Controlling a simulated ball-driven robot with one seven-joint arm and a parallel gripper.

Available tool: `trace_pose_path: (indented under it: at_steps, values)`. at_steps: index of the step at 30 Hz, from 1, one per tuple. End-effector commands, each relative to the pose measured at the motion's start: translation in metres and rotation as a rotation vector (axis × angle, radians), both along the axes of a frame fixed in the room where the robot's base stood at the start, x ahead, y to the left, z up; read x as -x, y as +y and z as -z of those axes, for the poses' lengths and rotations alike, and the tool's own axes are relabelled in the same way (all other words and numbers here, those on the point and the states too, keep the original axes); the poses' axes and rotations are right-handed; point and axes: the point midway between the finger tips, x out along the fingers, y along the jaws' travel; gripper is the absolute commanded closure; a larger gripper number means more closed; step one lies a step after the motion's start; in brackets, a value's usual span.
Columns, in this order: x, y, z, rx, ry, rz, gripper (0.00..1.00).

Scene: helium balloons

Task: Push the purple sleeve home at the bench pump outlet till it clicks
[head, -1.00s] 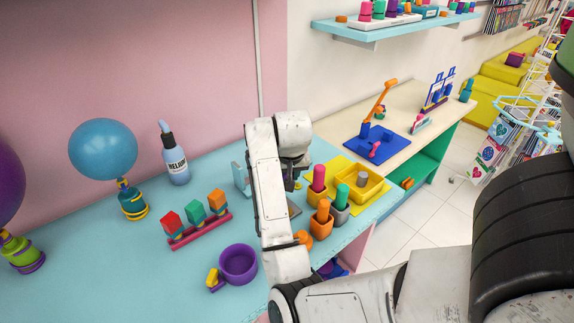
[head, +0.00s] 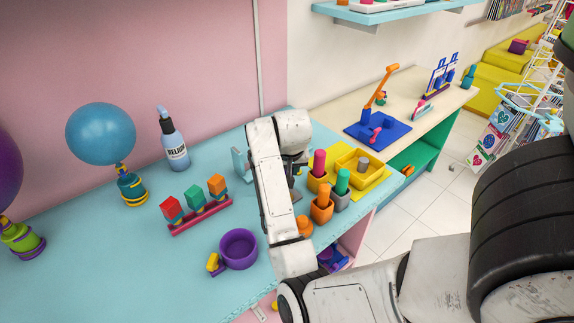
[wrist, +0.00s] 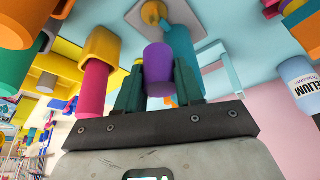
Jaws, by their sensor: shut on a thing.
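The purple sleeve (wrist: 158,62) is in the wrist view, between the two green fingers of my gripper (wrist: 158,78). My gripper is shut on it. Just beyond the sleeve is a yellow fitting (wrist: 154,13) on a pale base, which looks like the pump outlet. In the head view my arm hides the sleeve, and a pale blue upright part (head: 240,164) shows left of the arm.
Orange (head: 322,205), pink (head: 318,175) and green-topped (head: 342,188) holders stand right of my arm, near a yellow tray (head: 375,180). To the left are a rack of coloured blocks (head: 200,214), a purple cup (head: 238,249), a helium bottle (head: 173,142) and a blue balloon (head: 101,133).

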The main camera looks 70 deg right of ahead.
Motion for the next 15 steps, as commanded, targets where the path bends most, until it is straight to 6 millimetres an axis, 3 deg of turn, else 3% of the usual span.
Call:
trace_pose_path:
  at_steps: [6,15]
  values:
    - [0.0,0.0,0.022,-0.001,0.002,-0.001,0.95]
    - [0.0,0.0,0.04,-0.001,0.0,0.0,0.95]
